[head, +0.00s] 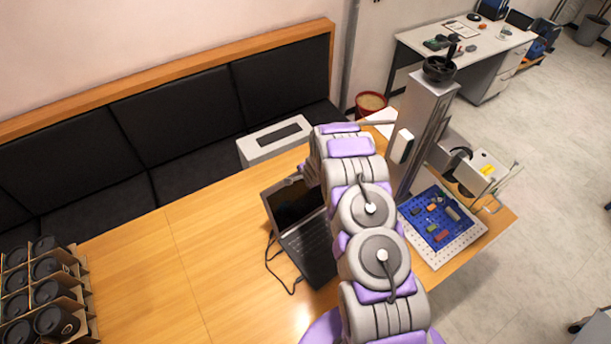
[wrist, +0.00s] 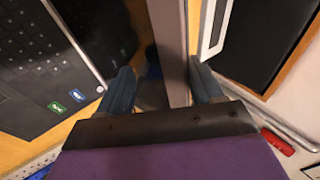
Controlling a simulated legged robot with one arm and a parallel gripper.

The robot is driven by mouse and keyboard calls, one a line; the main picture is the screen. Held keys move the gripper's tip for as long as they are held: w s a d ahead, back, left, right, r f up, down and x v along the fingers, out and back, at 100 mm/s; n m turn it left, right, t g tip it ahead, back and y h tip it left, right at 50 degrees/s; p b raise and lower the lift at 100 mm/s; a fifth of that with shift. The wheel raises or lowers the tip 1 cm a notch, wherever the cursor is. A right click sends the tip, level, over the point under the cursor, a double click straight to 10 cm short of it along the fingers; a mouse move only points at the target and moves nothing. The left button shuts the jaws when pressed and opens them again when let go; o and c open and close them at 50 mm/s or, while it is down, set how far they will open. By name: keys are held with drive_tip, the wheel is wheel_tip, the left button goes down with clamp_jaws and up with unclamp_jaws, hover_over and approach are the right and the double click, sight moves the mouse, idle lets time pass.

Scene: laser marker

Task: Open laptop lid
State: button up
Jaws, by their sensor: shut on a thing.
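The black laptop stands on the wooden table in the head view, its keyboard base (head: 312,252) facing up. Its lid (head: 290,203) stands raised at the far left side of the base, with the dark screen visible; my arm covers part of it. In the wrist view, the lid's grey edge (wrist: 170,45) runs between the two fingers of my gripper (wrist: 163,90). The gripper is shut on the lid, one finger on each side. The keyboard (wrist: 40,60) shows at the left. My gripper is hidden behind my arm in the head view.
A white box (head: 272,146) stands behind the laptop, near the black sofa (head: 180,110). A grey column machine (head: 425,125) and a blue board with small parts (head: 437,215) are at right. A cup carrier (head: 45,290) stands at left. A cable (head: 275,262) lies beside the laptop.

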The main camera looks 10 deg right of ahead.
drive_tip(key=shift+s+f, duration=0.5)
drive_tip(key=shift+s+d+r, duration=0.1)
drive_tip(key=shift+s+r, duration=0.15)
drive_tip(key=shift+r, duration=0.05)
drive_tip(key=shift+c, duration=0.8)
drive_tip(key=w+r+b+v, duration=0.1)
drive_tip(key=b+v, duration=0.2)
drive_tip(key=v, duration=1.3)
drive_tip(key=shift+r, duration=0.25)
